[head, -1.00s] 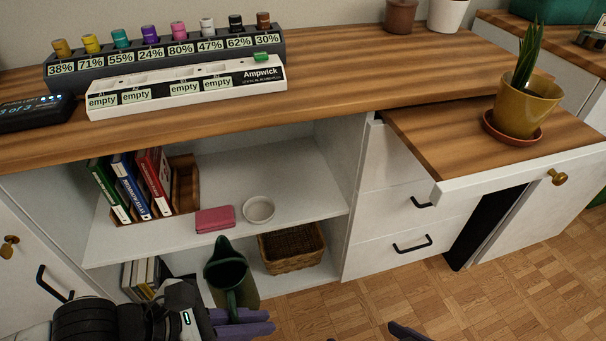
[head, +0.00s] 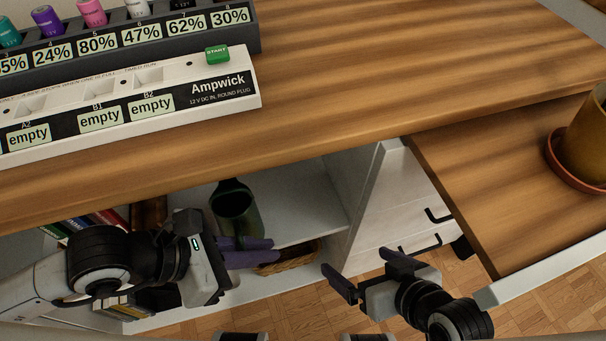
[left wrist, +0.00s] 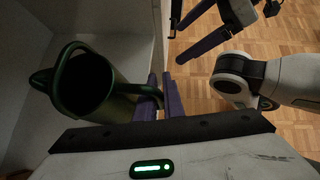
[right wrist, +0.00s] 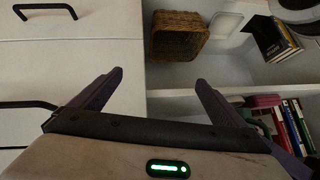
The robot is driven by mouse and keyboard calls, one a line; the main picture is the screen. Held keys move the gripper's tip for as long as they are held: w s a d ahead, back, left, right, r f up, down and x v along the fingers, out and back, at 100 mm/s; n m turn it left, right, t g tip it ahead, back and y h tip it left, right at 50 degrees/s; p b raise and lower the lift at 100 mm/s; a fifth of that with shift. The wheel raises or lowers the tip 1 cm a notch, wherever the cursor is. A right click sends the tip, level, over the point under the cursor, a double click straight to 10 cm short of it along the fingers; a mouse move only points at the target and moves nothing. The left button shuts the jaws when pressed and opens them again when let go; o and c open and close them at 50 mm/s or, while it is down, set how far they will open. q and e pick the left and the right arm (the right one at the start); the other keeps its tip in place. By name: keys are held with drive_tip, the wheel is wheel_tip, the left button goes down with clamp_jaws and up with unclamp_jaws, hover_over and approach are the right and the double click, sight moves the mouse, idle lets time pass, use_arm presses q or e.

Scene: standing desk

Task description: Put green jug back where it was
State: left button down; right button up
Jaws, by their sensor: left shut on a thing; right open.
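The dark green jug (head: 238,212) is at the opening of the white shelf unit under the desk, at about the height of the middle shelf. My left gripper (head: 250,250) is shut on the jug's handle side. In the left wrist view the jug (left wrist: 92,88) has its dark open mouth facing the camera, with its handle between the purple fingers. I cannot tell whether the jug touches the shelf. My right gripper (head: 366,276) is open and empty in front of the drawers, right of the jug. Its spread fingers show in the right wrist view (right wrist: 160,90).
The middle shelf (head: 300,195) holds books (head: 103,218) at left. A wicker basket (head: 292,260) sits below; it also shows in the right wrist view (right wrist: 178,36). The desktop edge overhangs the jug.

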use_arm(q)
drive_tip(key=w+d+f+b, duration=0.1)
drive_tip(key=w+d, duration=0.2)
drive_tip(key=w, duration=0.1)
drive_tip(key=w+d+f+b, duration=0.1)
drive_tip(key=w+d, duration=0.2)
drive_tip(key=w, duration=0.2)
drive_tip(key=w+d+f+b, duration=0.1)
drive_tip(key=w+d, duration=0.2)
drive_tip(key=w, duration=0.1)
drive_tip(key=shift+w+f+b, duration=0.15)
drive_tip(key=shift+w+b, duration=0.2)
drive_tip(key=shift+f, duration=0.25)
drive_tip(key=c, duration=1.9)
unclamp_jaws()
drive_tip(key=shift+o, duration=0.2)
use_arm(e)
drive_tip(key=shift+w+a+r+y, duration=0.1)
drive_tip(key=shift+a+r+y, duration=0.2)
drive_tip(key=shift+a, duration=0.25)
drive_tip(key=shift+w+a+r+y, duration=0.15)
drive_tip(key=shift+a+y, duration=0.15)
drive_tip(key=shift+a, duration=0.25)
use_arm(q)
drive_tip(key=shift+r, duration=0.1)
use_arm(e)
drive_tip(key=shift+r, duration=0.2)
